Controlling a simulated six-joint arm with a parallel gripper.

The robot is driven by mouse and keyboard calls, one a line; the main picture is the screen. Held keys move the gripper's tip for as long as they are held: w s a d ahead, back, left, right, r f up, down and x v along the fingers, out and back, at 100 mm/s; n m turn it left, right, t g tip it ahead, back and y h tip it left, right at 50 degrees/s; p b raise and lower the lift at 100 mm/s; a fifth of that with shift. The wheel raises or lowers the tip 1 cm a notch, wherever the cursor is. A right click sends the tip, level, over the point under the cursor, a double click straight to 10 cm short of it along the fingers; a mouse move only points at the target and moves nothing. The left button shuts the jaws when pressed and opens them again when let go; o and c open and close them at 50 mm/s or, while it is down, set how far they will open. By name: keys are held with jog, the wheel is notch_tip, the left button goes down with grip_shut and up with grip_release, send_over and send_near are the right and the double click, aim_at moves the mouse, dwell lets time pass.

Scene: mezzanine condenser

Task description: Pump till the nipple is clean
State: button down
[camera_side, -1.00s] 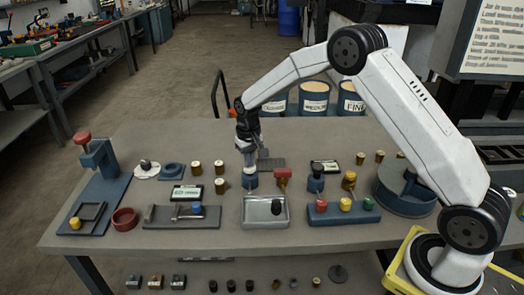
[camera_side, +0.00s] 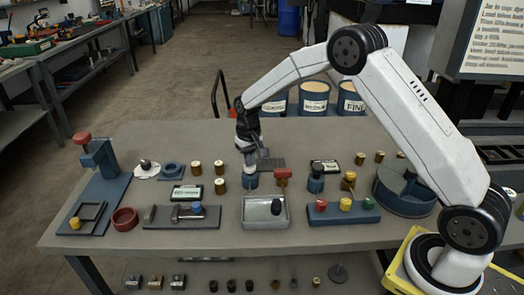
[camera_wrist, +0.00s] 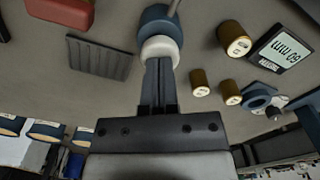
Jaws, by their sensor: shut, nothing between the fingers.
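A small pump-like blue cylinder with a white cap (camera_side: 250,181) stands upright at the middle of the bench, behind the grey tray. It also shows in the wrist view (camera_wrist: 160,38). My gripper (camera_side: 250,165) points down right above the white cap. In the wrist view my gripper (camera_wrist: 159,66) has its fingers together, empty, with the tips at the cap; they seem to touch it. A thin grey spout or rod runs from the cylinder's top in the wrist view. I cannot tell which part is the nipple or whether it is clean.
A grey tray (camera_side: 257,222) lies in front. Brass cylinders (camera_side: 220,186) and a small display (camera_side: 186,193) are to the left. A ribbed dark pad (camera_side: 271,164) lies behind.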

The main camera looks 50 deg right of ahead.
jog(key=shift+r, duration=2.7)
jog(key=shift+s+a+r, duration=0.2)
jog(key=shift+s, duration=0.6)
jog(key=s+a+n+t, duration=0.1)
jog(key=s+a, duration=0.1)
jog(key=s, duration=1)
jog(key=s+a+n+t, duration=0.1)
jog(key=s+n, duration=0.1)
jog(key=s, duration=0.9)
jog(key=shift+s+a+f+t, duration=0.25)
jog(key=shift+s+a+t, duration=0.05)
jog(key=shift+s+a, duration=0.1)
jog(key=shift+w, duration=0.1)
